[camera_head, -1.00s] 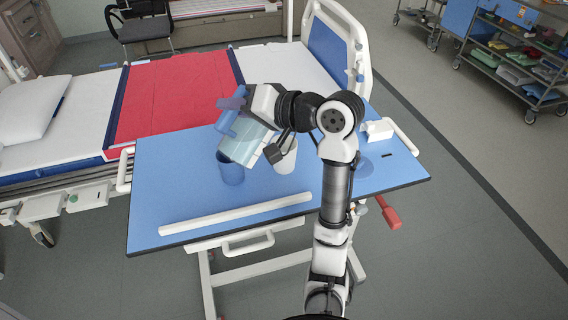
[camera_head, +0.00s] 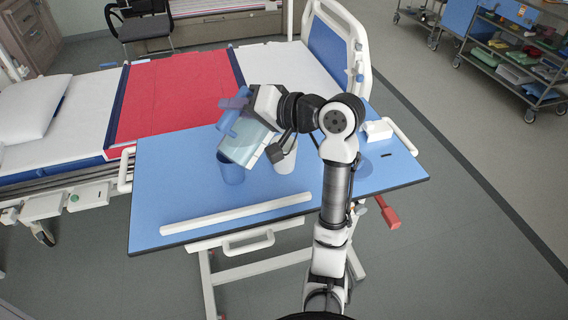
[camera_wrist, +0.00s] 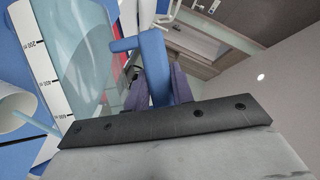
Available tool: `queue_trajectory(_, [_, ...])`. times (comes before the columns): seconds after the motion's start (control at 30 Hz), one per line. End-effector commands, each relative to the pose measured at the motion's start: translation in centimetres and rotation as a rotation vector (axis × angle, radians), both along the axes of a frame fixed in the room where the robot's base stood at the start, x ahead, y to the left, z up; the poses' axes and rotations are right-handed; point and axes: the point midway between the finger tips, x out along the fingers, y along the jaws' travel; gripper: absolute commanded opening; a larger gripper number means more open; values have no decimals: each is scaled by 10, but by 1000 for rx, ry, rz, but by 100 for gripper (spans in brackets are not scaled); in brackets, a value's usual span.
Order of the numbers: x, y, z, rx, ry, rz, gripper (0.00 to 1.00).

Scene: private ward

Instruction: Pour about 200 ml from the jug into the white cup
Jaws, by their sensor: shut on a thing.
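The jug (camera_head: 247,146) is clear with a blue handle and hangs tilted above the blue overbed table (camera_head: 170,205). My gripper (camera_head: 236,112) is shut on its handle, and the handle (camera_wrist: 153,62) also shows between the fingers in the wrist view. The jug's printed scale strip (camera_wrist: 42,72) shows at the left there. The white cup (camera_head: 285,160) stands on the table to the right of the jug, partly hidden by the jug and my wrist. In the wrist view the white cup (camera_wrist: 14,108) shows at the left edge.
A long white bar (camera_head: 235,213) lies along the table's front. A small white box (camera_head: 379,130) sits at the right. The table's left part is clear.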

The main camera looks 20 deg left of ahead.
Motion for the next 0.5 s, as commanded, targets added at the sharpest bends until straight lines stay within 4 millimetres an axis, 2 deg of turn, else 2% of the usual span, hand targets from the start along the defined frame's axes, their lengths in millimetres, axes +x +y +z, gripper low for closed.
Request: queue_trajectory(0.5, [4,-2,1,25,43,-1,0])
